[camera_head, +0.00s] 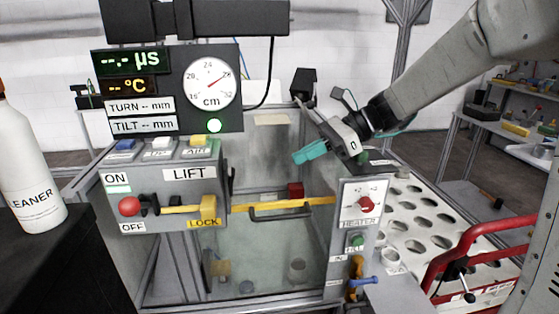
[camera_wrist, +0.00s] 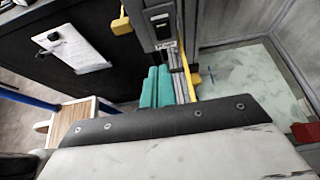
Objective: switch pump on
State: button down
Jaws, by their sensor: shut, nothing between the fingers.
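No control in view carries a readable pump label. The LIFT panel (camera_head: 190,175) has ON and OFF marks at its left, and a red ball knob (camera_head: 128,206) sits close to the OFF mark. A yellow LOCK bar (camera_head: 187,209) runs to its right. The HEATER panel (camera_head: 362,195) has a red knob (camera_head: 366,204), with a green button (camera_head: 356,241) below it. My gripper (camera_head: 305,154) is above the glass tank, with its teal fingers shut and empty, apart from the panels. The fingers also show together in the wrist view (camera_wrist: 156,88).
Blue, white (camera_head: 160,143) and yellow buttons top the LIFT panel. A display with a dial (camera_head: 210,83) stands above. A yellow bar (camera_head: 285,205) crosses the tank. A blue handle (camera_head: 362,282) and a red rail (camera_head: 480,240) are at the right. A white bottle (camera_head: 28,170) stands at the left.

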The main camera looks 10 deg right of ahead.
send_near(232, 182)
notch_tip(232, 182, down, 4)
jog(key=shift+w+a+r, duration=0.15)
jog(key=shift+a+r, duration=0.1)
jog(key=shift+a, duration=0.55)
jog(key=shift+w+a+r, duration=0.1)
jog(key=shift+a+r, duration=0.15)
jog(key=shift+a, duration=0.55)
jog(key=shift+w+a+r, duration=0.15)
jog(key=shift+a+r, duration=0.15)
jog(key=shift+a, duration=0.5)
jog(key=shift+w+r, duration=0.1)
